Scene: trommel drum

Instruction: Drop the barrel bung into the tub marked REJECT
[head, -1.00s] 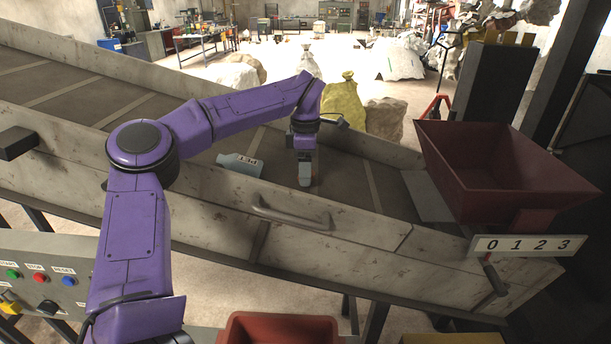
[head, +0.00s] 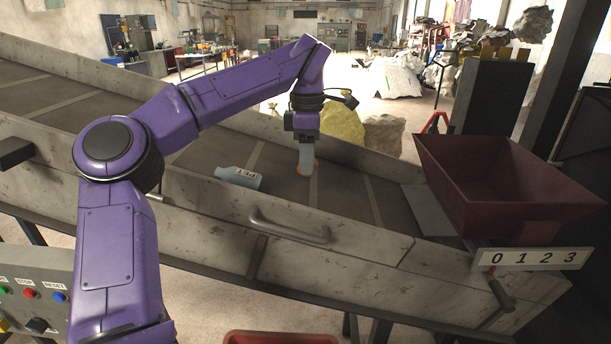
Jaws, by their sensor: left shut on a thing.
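My left gripper (head: 306,155) points down over the conveyor belt, right of the middle of the picture. It is shut on a small orange thing (head: 310,170), taken to be the barrel bung, mostly hidden by the fingers. A red tub (head: 280,338) shows only its rim at the bottom edge. No REJECT marking is readable on it. My right gripper is out of view.
A pale blue bottle (head: 238,177) with dark letters lies on the belt (head: 350,200), left of the gripper. The metal side wall (head: 370,250) with a handle (head: 288,228) stands between belt and tub. A dark red hopper (head: 500,190) is at the right.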

